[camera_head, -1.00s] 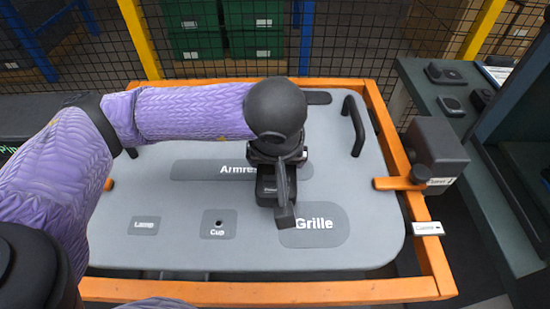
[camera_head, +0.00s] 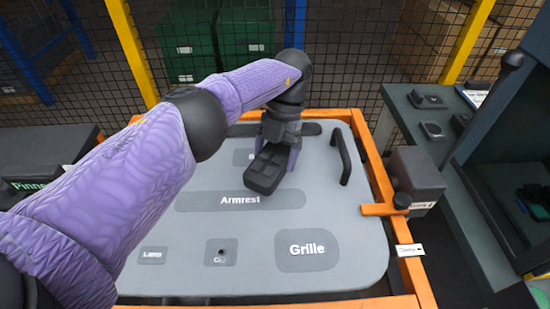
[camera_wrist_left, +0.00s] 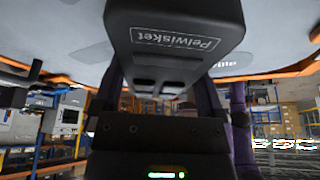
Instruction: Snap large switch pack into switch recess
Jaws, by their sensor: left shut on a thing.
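The large switch pack (camera_head: 267,171) is a dark block with several raised buttons on top. My left gripper (camera_head: 279,148) is shut on it and holds it over the upper part of the grey door panel (camera_head: 345,225). The pack also fills the top of the left wrist view (camera_wrist_left: 175,45), where a face reads "Pelwisket". Contact between pack and panel cannot be made out. My right gripper is not in view.
The panel bears patches labelled Armrest (camera_head: 205,202), Grille (camera_head: 307,263), Lamp (camera_head: 152,256) and Cup (camera_head: 219,244). A black handle (camera_head: 342,157) stands up at the panel's right. An orange frame (camera_head: 374,170) surrounds it. A dark side table (camera_head: 405,108) holds small black parts.

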